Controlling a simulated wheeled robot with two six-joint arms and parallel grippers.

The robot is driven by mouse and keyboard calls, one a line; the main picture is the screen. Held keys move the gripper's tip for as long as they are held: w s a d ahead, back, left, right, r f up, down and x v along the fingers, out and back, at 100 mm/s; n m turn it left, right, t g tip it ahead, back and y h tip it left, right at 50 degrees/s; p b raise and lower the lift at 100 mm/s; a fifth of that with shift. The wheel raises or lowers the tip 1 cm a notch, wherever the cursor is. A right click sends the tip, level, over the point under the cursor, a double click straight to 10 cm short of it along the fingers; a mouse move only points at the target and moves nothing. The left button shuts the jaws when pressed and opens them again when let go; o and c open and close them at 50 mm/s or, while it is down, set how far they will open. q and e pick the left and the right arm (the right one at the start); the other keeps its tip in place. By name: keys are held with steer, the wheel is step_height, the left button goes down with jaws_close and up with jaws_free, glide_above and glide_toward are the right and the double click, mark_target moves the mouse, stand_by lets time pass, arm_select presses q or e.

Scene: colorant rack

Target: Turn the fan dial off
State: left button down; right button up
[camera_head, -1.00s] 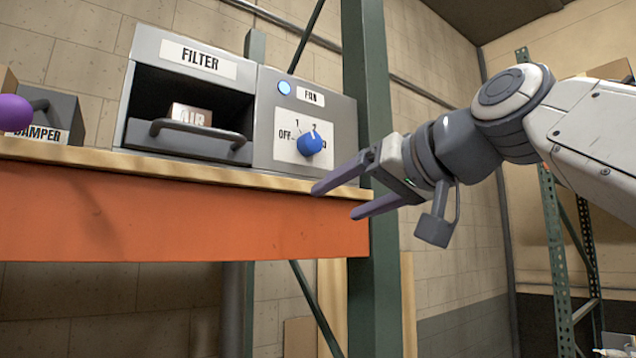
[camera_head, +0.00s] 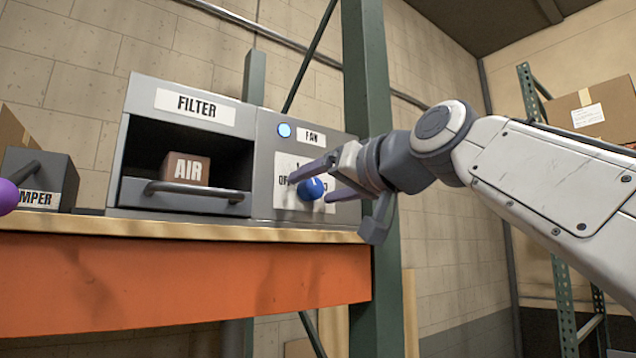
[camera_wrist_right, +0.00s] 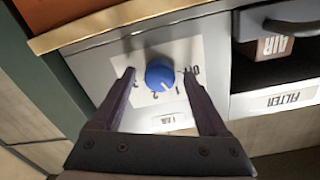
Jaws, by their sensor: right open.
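The blue fan dial (camera_head: 312,188) sits on a white label plate on the front of the grey fan panel (camera_head: 265,160). In the right wrist view the dial (camera_wrist_right: 159,75) lies between the two fingers, with a gap on each side, and its white pointer line shows. OFF is printed close to one finger. My right gripper (camera_head: 308,187) is open in front of the panel, one finger above the dial and one beside its lower right. The upper finger hides part of the scale. The round blue light (camera_head: 284,130) on the panel is lit.
The filter box (camera_head: 196,104) with a handle and an AIR block (camera_head: 186,169) stands left of the panel. A damper box (camera_head: 45,172) and a purple knob (camera_head: 7,196) are at far left. A green rack post (camera_head: 366,90) stands right of the panel, behind my arm.

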steer(key=shift+w+a, duration=0.1)
jaws_close()
steer(key=shift+n, duration=0.5)
steer(key=shift+f+n+b, duration=0.1)
steer(key=shift+n+b, duration=0.5)
steer(key=n+b, duration=0.1)
steer(key=n, duration=0.1)
steer(key=shift+n, duration=0.3)
steer(key=n+b, duration=0.1)
steer(key=n, duration=0.4)
steer(key=shift+n, duration=0.3)
